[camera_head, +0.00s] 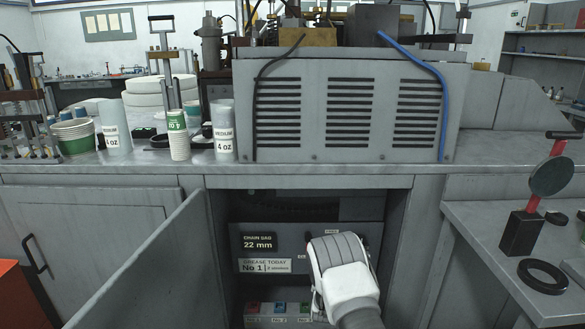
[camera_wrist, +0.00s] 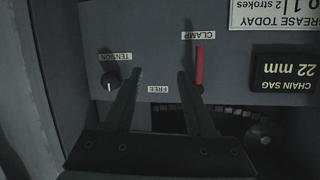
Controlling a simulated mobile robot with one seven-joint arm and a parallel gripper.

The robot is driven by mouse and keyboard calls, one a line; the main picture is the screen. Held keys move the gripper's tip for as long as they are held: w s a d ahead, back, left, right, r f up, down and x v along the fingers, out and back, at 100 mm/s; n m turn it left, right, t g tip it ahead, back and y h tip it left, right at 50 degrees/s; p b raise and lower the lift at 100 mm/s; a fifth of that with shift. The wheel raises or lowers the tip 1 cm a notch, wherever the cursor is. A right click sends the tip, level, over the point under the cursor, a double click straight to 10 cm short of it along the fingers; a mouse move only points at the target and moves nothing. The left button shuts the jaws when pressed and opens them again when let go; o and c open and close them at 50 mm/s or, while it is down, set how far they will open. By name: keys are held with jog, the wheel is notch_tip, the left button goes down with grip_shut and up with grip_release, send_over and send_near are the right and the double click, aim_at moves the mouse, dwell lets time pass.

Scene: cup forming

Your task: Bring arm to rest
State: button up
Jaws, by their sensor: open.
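My gripper (camera_wrist: 160,75) is open and empty in front of a grey panel (camera_wrist: 150,30), shown upside down in the wrist view. A red clamp lever (camera_wrist: 199,66) stands just right of the right finger; I cannot tell whether they touch. A black tension knob (camera_wrist: 112,84) is left of the left finger. A FREE label (camera_wrist: 157,89) shows between the fingers. In the head view my white wrist reaches into the open cabinet and hides my fingers, the knob and most of the panel's right side.
The cabinet door (camera_head: 150,265) stands open at left. A chain sag sign (camera_head: 258,243) and a grease sign (camera_head: 265,266) are on the panel. Small coloured items (camera_head: 278,309) sit below. Cups (camera_head: 178,135) stand on the bench above. A side table (camera_head: 500,225) is at right.

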jog(key=s+r+g+y, duration=0.1)
jog(key=s+r+g, duration=0.15)
jog(key=r, duration=1.65)
jog(key=s+r+n+g+y, duration=0.1)
jog(key=s+r+g+y, duration=0.1)
jog(key=s+r, duration=0.9)
jog(key=s+d+r+n+g, duration=0.1)
jog(key=s+r, duration=0.1)
jog(key=s, duration=1)
jog(key=s+d+r+g+p, duration=0.1)
jog(key=s+r+g, duration=0.15)
jog(key=s, duration=0.95)
jog(key=s+d+r+n+g, duration=0.1)
jog(key=s+r, duration=0.2)
jog(key=s, duration=0.9)
notch_tip(320, 180, up, 21)
jog(key=p, duration=2.2)
jog(key=shift+w+a+r+h, duration=0.2)
jog(key=shift+h, duration=0.2)
jog(key=shift+c, duration=0.2)
jog(key=shift+f, duration=0.1)
jog(key=shift+c, duration=0.3)
